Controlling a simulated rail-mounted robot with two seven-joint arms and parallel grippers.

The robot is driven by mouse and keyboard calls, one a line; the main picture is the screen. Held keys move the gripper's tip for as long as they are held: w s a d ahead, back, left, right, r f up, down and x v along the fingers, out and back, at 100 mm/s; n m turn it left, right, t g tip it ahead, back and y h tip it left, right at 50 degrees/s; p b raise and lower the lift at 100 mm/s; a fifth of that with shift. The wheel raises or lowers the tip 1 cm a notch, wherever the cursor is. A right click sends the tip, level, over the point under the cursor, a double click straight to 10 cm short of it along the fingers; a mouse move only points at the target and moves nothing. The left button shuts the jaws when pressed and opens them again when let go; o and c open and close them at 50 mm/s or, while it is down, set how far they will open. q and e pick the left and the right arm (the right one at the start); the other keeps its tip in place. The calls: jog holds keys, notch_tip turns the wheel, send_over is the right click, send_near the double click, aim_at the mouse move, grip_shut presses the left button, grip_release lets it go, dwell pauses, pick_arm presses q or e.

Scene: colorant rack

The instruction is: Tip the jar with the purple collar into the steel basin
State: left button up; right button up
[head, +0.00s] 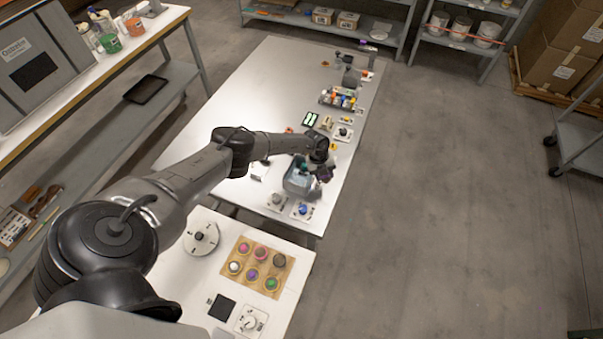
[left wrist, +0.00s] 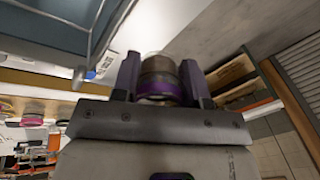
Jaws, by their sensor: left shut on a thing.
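The left wrist view shows my left gripper (left wrist: 160,80) shut on the jar with the purple collar (left wrist: 158,86), which sits between the two fingers. In the head view my left gripper (head: 322,170) is at the near end of the long white table, right at a blue-grey open basin (head: 297,184). The jar is small and dark there, and I cannot tell its tilt or whether anything leaves it. A blue-grey wall edge fills the upper left of the wrist view, likely the basin. My right gripper is not in view.
A wooden tray (head: 235,282) with several coloured jars and a round white dial device (head: 201,236) stand on the near table. Small devices and a bottle rack (head: 340,98) line the long table's right side. The table's far left is clear.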

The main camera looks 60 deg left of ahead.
pick_arm(q)
jog(key=a+t+h+b, duration=0.1)
jog(key=b, duration=0.1)
jog(key=s+r+t+h+b, duration=0.1)
jog(key=b, duration=0.1)
jog(key=s+a+h+b, duration=0.1)
jog(key=b, duration=0.2)
jog(key=shift+a+r+t+h, duration=0.3)
jog(key=shift+t, duration=0.1)
jog(key=shift+s+a+r+t+h+b, duration=0.15)
jog(key=shift+t+h+b, duration=0.4)
jog(key=shift+b, duration=1.05)
jog(key=shift+a+r+t+h+b, duration=0.1)
jog(key=shift+r+t+h+b, duration=0.2)
jog(key=shift+h+b, duration=0.85)
jog(key=shift+d+y+b, duration=0.1)
jog(key=shift+y+b, duration=0.2)
jog(key=shift+b, duration=0.15)
jog(key=shift+t+b, duration=0.45)
jog(key=shift+b, duration=0.25)
